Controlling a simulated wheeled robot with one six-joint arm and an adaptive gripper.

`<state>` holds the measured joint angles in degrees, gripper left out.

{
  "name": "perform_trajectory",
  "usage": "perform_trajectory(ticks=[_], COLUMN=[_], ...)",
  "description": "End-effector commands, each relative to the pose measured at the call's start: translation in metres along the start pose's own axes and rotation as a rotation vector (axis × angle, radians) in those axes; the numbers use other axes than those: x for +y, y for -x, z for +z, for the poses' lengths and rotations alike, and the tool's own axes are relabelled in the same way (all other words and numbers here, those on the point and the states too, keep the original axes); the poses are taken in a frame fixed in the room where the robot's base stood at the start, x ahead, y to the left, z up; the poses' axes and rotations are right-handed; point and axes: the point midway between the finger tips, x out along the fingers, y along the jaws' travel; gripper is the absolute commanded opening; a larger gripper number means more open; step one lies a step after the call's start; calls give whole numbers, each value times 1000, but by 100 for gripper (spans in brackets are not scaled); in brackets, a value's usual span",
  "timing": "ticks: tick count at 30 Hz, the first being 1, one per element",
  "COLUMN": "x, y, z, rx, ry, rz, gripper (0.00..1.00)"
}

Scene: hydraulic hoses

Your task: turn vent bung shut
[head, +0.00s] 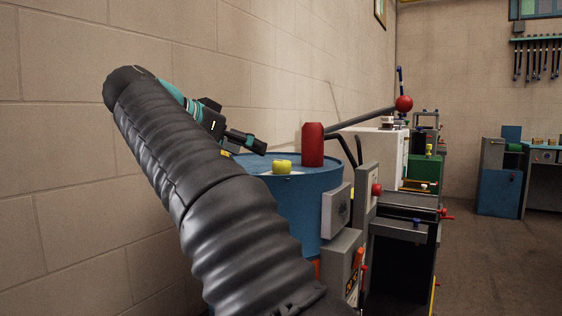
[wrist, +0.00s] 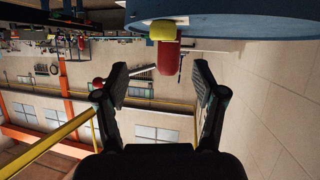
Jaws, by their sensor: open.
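A small yellow bung (head: 282,167), which I take for the vent bung, sits on the top of a blue drum (head: 300,205). In the wrist view, which is upside down, the yellow bung (wrist: 162,31) shows against the drum's edge (wrist: 225,28), beyond my fingertips. My gripper (head: 248,143) is at the left above the drum top, pointing right, apart from the bung. In the wrist view my gripper (wrist: 159,78) has its two fingers wide apart with nothing between them. Whether the bung is turned shut cannot be told.
A taller red cylinder (head: 312,145) stands on the drum just behind the bung and also shows in the wrist view (wrist: 168,58). A block wall (head: 60,200) runs along the left. Grey boxes (head: 337,210) and machines stand right of the drum. Open floor (head: 485,270) lies at the right.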

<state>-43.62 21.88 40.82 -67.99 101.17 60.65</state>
Motion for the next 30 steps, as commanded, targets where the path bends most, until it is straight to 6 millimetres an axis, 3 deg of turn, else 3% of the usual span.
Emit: perform_trajectory(ticks=[4, 8, 30], x=[-8, -8, -4], y=[17, 15, -104], z=[1, 0, -4], rx=[30, 37, 35], ry=[-72, -88, -85], rz=[21, 28, 28], gripper=[70, 70, 70])
